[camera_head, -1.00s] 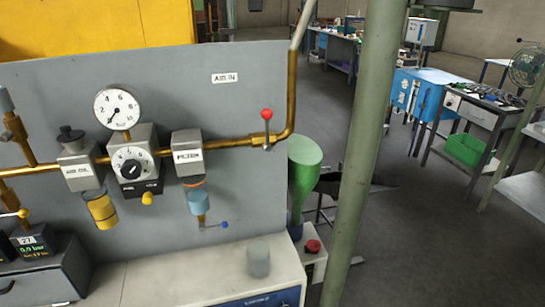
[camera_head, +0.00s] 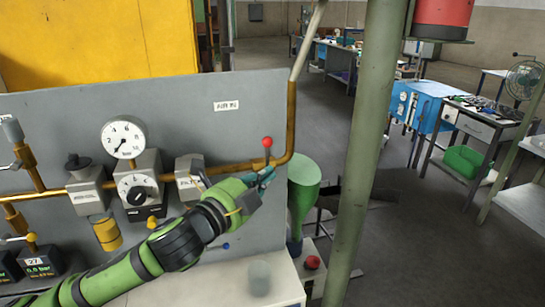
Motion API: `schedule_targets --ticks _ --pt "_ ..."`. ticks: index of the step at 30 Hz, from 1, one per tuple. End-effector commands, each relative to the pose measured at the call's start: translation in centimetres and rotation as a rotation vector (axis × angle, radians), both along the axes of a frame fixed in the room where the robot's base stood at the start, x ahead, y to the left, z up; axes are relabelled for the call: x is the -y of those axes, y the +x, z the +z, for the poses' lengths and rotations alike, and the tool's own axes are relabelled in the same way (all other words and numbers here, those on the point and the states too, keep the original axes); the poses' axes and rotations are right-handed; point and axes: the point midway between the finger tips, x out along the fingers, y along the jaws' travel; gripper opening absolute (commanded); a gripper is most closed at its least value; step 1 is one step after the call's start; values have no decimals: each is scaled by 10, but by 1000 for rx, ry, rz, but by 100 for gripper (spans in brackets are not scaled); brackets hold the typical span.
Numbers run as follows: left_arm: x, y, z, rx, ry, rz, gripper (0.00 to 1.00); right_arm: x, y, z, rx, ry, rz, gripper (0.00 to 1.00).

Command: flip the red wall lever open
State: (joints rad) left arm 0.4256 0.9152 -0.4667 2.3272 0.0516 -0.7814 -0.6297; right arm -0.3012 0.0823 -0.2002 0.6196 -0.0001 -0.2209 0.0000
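The red-knobbed lever (camera_head: 267,143) stands upright on the brass pipe of the grey wall panel (camera_head: 250,125), near the pipe's right bend, under the "AIR IN" label. My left arm reaches in from the lower left. My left gripper (camera_head: 264,177) is just below the red knob, close to the lever's lower stem and the pipe. Its teal fingers are small and partly overlap, so I cannot tell their opening or whether they touch the lever. The gripper hides the lever's base. My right gripper is not in view.
A pressure gauge (camera_head: 123,138), a regulator and a filter (camera_head: 188,172) sit left of the lever; my arm partly covers the filter. A green pole (camera_head: 362,150) and green funnel-like object (camera_head: 303,180) stand to the right. A white counter (camera_head: 285,285) lies below.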

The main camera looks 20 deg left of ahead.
Motion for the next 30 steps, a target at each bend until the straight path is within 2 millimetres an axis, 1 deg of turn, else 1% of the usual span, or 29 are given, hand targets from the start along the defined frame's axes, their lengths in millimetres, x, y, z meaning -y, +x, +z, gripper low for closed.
schedule_targets --ticks 4,8,15,21,22,24,27,30 --pt "1 5 1 0 -4 1 0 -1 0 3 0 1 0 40" --pt "6 22 4 -1 -7 2 0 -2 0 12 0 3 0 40" --pt "19 67 5 -1 -7 2 0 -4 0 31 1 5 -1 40" --pt "29 100 3 -2 -5 1 0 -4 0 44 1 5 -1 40" --pt "19 95 2 -4 0 5 0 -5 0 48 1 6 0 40" --pt "8 89 2 -5 1 4 0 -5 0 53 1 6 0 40" --pt "-2 85 1 -4 -1 3 0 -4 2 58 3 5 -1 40" --pt "-7 82 0 -3 -2 2 0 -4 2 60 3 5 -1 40"
